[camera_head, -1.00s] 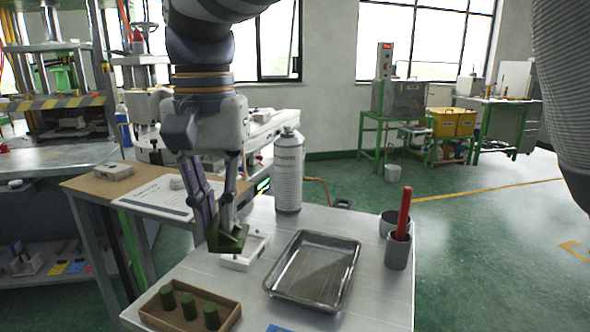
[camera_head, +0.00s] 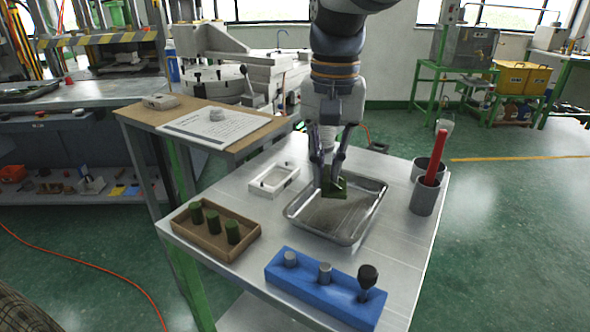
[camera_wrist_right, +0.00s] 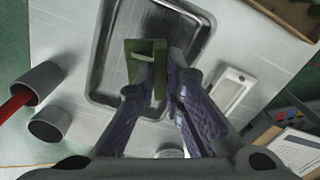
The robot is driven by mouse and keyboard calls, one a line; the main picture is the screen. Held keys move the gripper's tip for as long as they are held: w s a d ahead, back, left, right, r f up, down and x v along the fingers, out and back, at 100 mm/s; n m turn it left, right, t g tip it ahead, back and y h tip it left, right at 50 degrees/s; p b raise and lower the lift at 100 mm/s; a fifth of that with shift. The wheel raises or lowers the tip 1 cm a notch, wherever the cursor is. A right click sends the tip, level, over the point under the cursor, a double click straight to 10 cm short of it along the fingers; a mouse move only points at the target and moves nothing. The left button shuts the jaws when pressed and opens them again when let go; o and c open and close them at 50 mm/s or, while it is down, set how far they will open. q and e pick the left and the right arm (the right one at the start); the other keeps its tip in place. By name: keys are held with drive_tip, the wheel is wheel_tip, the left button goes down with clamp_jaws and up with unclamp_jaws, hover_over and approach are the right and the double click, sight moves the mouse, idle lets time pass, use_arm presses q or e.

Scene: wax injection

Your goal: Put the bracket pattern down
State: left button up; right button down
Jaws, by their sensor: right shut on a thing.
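The bracket pattern (camera_head: 338,188) is a small dark green angled piece. My right gripper (camera_head: 329,178) is shut on it, pointing down over the metal tray (camera_head: 358,236). In the right wrist view the green bracket pattern (camera_wrist_right: 150,47) shows between the fingers of the right gripper (camera_wrist_right: 163,75), in front of the tray (camera_wrist_right: 97,60). The tray is shallow, with a raised rim, and looks empty. I cannot tell whether the bracket touches its floor. The fingers hide part of the bracket. My left gripper is not in view.
A white frame (camera_head: 262,188) sits left of the tray. A cardboard box (camera_head: 216,246) with green cylinders and a blue block (camera_head: 310,296) with pegs stand in front. Grey cups (camera_head: 424,196), one holding a red stick, stand right. Bare tabletop (camera_head: 395,255) lies between.

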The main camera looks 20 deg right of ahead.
sight(332, 189)
drive_tip(key=f, duration=0.1)
drive_tip(key=d+f, duration=0.1)
drive_tip(key=f, duration=0.2)
drive_tip(key=shift+w+d+f, duration=0.2)
drive_tip(key=shift+w+f, duration=0.05)
drive_tip(key=shift+f, duration=0.05)
drive_tip(key=shift+s+f, duration=0.1)
drive_tip(key=shift+f, duration=0.05)
drive_tip(key=c, duration=1.7)
unclamp_jaws()
wheel_tip(332, 189, up, 12)
drive_tip(key=shift+r, duration=0.1)
